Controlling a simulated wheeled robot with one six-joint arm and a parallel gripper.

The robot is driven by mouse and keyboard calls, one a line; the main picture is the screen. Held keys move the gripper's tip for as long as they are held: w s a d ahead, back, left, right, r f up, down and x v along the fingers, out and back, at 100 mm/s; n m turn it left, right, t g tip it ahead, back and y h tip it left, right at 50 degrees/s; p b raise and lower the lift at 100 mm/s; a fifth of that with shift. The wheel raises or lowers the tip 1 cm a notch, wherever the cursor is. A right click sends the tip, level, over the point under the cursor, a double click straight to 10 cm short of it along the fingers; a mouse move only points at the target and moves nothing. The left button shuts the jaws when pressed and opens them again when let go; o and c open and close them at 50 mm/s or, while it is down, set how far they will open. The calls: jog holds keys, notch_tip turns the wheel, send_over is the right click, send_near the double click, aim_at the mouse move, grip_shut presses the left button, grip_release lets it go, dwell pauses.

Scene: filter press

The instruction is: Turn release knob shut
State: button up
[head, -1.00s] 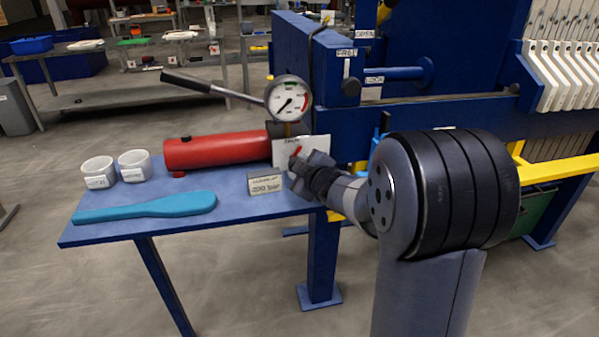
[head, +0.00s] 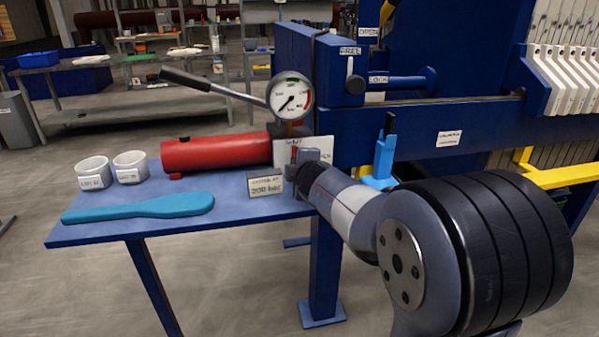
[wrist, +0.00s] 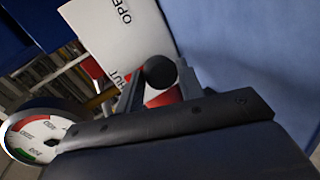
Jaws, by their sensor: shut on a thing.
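The release knob is a dark round knob (wrist: 160,73) with red beside it, in front of a white plate (head: 318,150) lettered SHUT and OPEN. The plate (wrist: 112,38) fills the upper left of the wrist view. My gripper (head: 296,168) is at the plate, at the right end of the red pump. In the wrist view its two fingers (wrist: 160,85) stand either side of the knob, shut on it. My gripper covers most of the knob in the head view. The knob's exact angle is hard to tell.
A pressure gauge (head: 291,98) and a pump lever (head: 210,86) stand above the red pump cylinder (head: 215,153). A small 200 bar sign (head: 264,186), two white cups (head: 93,173) and a teal paddle (head: 140,207) are on the blue table (head: 90,232). The blue press frame is at right.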

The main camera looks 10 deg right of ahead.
dwell(0.3)
jog(key=o, duration=1)
jog(key=p+v, duration=0.2)
jog(key=v, duration=0.7)
jog(key=shift+s+r+p, duration=0.1)
jog(key=shift+r+p, duration=0.1)
jog(key=shift+p, duration=0.1)
jog(key=shift+s+r, duration=0.15)
jog(key=shift+s, duration=0.6)
jog(key=b+x, duration=0.2)
jog(key=x, duration=0.9)
jog(key=shift+b, duration=0.35)
